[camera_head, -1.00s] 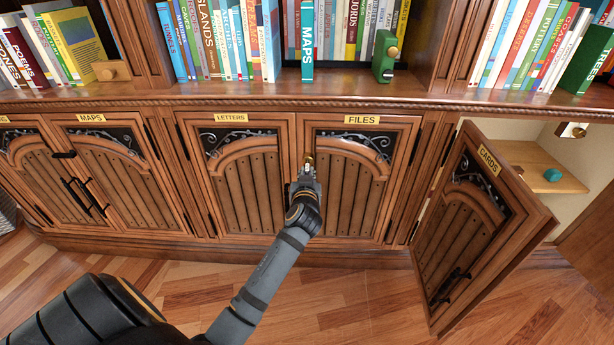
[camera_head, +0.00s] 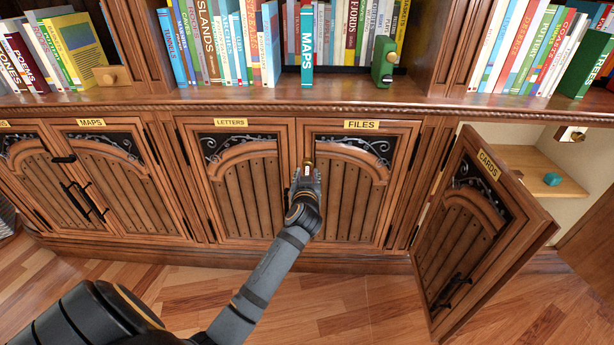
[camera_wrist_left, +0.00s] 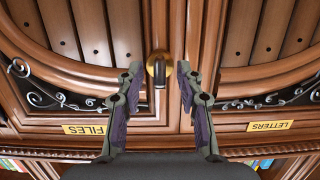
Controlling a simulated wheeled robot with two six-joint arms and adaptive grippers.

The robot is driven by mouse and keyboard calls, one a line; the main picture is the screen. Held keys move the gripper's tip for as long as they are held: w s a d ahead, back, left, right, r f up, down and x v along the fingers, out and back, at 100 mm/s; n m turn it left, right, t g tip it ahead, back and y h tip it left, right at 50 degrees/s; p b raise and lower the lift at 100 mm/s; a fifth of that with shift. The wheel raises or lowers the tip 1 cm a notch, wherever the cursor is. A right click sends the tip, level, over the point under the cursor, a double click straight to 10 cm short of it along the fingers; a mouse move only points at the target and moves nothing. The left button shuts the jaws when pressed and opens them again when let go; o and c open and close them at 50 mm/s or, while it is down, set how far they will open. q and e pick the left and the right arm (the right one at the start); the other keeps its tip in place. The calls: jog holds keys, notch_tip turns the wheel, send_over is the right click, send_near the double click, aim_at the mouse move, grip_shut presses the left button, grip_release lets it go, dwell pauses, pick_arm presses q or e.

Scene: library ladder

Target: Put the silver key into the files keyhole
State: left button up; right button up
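The files door (camera_head: 345,185) is shut and carries a yellow FILES label (camera_head: 362,124). Its round brass keyhole plate (camera_wrist_left: 152,64) shows in the left wrist view, near the door's edge. A small grey, dark-sided piece (camera_wrist_left: 160,76), apparently the silver key, stands out from this plate; how deep it sits is hidden. My left gripper (camera_head: 305,174) is in front of the plate. In the left wrist view its fingers (camera_wrist_left: 156,82) are spread on either side of the key, with gaps on both sides. My right gripper is not in view.
The letters door (camera_head: 240,185) is shut beside the files door. The cards door (camera_head: 470,235) stands open at the right, with a teal object (camera_head: 552,178) on the shelf inside. A ledge with books runs above. The floor in front is clear.

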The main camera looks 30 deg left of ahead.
pick_arm(q)
jog(key=v, duration=0.7)
jog(key=shift+s, duration=0.25)
jog(key=shift+d, duration=0.15)
